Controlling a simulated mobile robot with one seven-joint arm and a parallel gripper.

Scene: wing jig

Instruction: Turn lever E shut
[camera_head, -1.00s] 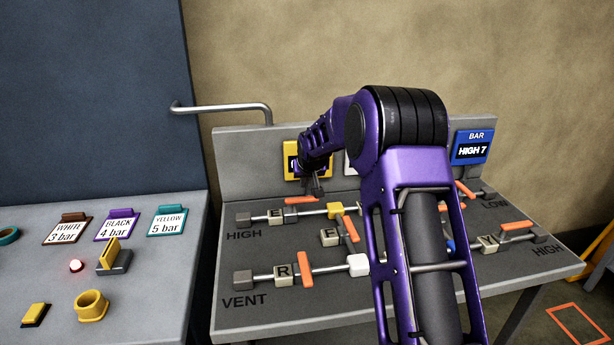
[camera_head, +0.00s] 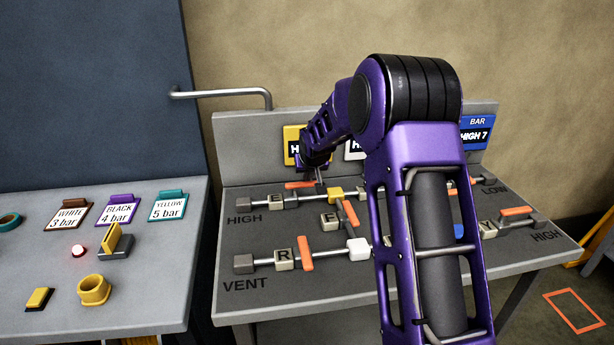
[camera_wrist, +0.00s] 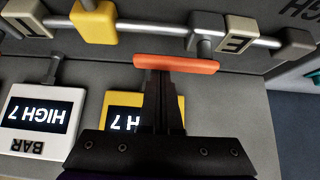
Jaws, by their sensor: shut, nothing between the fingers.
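Lever E's orange handle (camera_head: 299,184) lies roughly along its pipe, just above and behind it, beside the block marked E (camera_head: 277,202). In the wrist view the handle (camera_wrist: 195,66) stretches across the middle, with the E block (camera_wrist: 236,38) beyond it at upper right. My gripper (camera_wrist: 165,76) is shut and empty, its fingertips right at the handle's near edge. I cannot tell whether they touch it. In the head view my gripper (camera_head: 319,181) is small, at the handle's right end, on the side toward the gauges.
A yellow block (camera_head: 336,193) joins the E pipe to lever F's pipe. Lever F's handle (camera_head: 349,212) and lever R's handle (camera_head: 306,252) stand nearby. A yellow-framed gauge (camera_head: 290,140) is behind my gripper. My arm hides the panel's right middle.

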